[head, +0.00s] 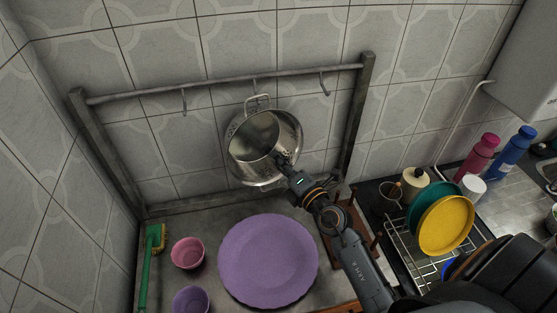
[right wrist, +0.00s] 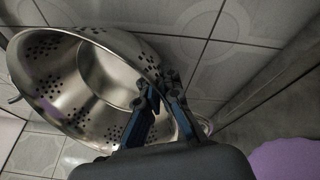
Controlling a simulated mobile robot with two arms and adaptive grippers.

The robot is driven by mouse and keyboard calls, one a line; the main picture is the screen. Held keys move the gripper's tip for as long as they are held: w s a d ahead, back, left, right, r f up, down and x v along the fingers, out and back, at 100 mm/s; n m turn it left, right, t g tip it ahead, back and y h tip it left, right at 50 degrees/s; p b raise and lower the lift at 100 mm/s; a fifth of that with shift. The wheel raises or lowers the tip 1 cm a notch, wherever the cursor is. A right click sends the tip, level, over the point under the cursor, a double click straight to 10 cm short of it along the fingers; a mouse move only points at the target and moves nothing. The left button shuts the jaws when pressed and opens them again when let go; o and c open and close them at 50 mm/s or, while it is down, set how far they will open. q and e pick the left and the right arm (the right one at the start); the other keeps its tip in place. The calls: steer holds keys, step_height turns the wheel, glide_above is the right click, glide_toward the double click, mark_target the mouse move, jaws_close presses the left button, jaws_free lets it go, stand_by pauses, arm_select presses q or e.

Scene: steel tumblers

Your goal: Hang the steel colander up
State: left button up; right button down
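The steel colander (head: 292,130) is tilted against the tiled wall, its open side facing out. Its upper loop handle (head: 257,103) is right at the middle hook of the grey rail (head: 220,78); I cannot tell whether the handle is on the hook. My right gripper (head: 281,160) is at the colander's lower right side. In the right wrist view the colander (right wrist: 95,85) fills the left half, and the fingers (right wrist: 158,88) close on its rim. My left gripper is not in view.
Two other hooks, left (head: 184,101) and right (head: 324,84), are empty. Below stand a purple plate (head: 268,262), a pink bowl (head: 187,253), a purple bowl (head: 191,301) and a green brush (head: 151,265). A dish rack with plates (head: 446,225) and bottles (head: 476,157) are at right.

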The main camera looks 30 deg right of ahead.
steer(key=c, duration=2)
jaws_free()
steer(key=o, duration=0.6)
steer(key=shift+c, duration=0.2)
steer(key=s, duration=0.8)
steer(key=shift+d, duration=0.4)
